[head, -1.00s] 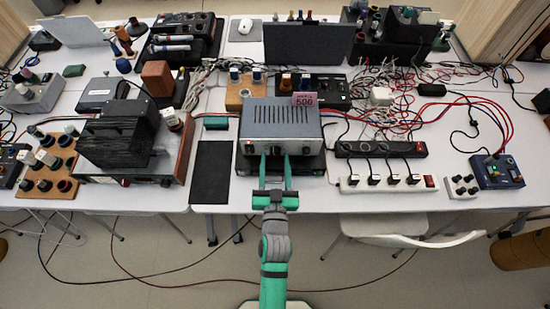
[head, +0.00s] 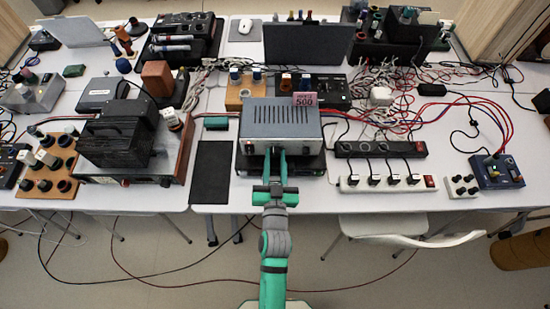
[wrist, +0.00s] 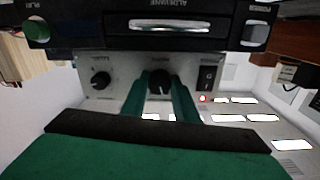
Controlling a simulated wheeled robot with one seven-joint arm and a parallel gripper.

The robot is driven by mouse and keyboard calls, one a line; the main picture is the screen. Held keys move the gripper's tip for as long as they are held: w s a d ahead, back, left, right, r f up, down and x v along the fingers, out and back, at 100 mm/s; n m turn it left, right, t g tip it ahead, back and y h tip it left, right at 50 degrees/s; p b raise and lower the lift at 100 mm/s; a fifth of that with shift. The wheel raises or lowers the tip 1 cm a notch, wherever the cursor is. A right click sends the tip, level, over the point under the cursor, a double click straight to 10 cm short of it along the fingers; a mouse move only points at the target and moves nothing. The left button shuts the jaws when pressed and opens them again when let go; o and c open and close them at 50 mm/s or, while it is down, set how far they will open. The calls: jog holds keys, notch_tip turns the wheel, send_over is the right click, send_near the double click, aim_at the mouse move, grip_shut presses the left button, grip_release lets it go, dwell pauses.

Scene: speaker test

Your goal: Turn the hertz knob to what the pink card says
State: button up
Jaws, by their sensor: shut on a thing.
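The grey metal box (head: 281,117) with vent slots on top stands near the table's front edge. A pink card (head: 304,99) on its top back edge reads 500; its smaller line is hard to read. My gripper (head: 276,152) reaches the box's front panel, its green fingers closed on the dark middle knob (wrist: 160,82). In the wrist view a finger lies on each side of that knob. A second dark knob (wrist: 100,80) and a switch (wrist: 207,76) flank it. Panel labels and the held knob's pointer are too small to read.
A black mat (head: 211,173) lies left of the box. A white power strip (head: 388,183) with several plugs and a blue box (head: 497,171) with cables stand right. A black stacked device (head: 118,135) stands left. Tangled cables fill the back right. A white chair (head: 410,233) stands in front.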

jog(key=m, duration=0.4)
jog(key=shift+a+m, duration=0.1)
jog(key=shift+m, duration=1.5)
jog(key=o, duration=1.1)
jog(key=shift+c, duration=0.2)
jog(key=shift+s, duration=0.1)
jog(key=s, duration=1)
jog(key=shift+s, duration=0.35)
